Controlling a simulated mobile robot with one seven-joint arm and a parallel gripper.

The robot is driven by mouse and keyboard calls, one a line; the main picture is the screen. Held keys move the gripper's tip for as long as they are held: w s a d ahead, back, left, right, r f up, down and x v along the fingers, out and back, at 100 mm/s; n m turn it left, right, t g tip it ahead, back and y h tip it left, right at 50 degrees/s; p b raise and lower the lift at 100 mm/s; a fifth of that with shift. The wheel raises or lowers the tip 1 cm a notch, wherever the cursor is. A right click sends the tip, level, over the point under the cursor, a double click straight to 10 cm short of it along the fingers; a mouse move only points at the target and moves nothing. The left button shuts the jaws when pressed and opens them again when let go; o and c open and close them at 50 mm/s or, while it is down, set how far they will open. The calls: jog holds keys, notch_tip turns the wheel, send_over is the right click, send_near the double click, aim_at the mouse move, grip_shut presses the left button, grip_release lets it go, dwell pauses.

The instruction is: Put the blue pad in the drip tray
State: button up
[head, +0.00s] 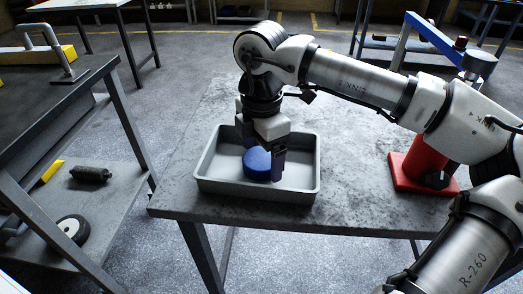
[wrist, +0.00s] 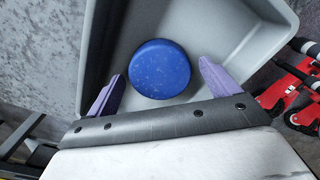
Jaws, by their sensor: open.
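The blue pad (head: 257,164) is a round disc inside the grey drip tray (head: 210,187), near the middle of the tray. In the wrist view the pad (wrist: 160,69) appears lying on the tray floor (wrist: 212,42). My gripper (head: 262,155) is over the tray, pointing down. Its two purple fingers (wrist: 160,88) are spread wide, with a gap between each finger and the pad in the wrist view. The exact height of the fingertips above the tray floor is hard to tell.
The tray stands on a grey table (head: 185,195) near its front left edge. A red stand (head: 418,165) is on the table at the right. A left bench holds a dark cylinder (head: 91,174) and a wheel (head: 72,230) on its lower shelf. The tray walls surround my fingers.

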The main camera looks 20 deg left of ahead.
aim_at(262, 157)
notch_tip(262, 157, up, 12)
jog(key=shift+p, duration=0.4)
dwell(1.4)
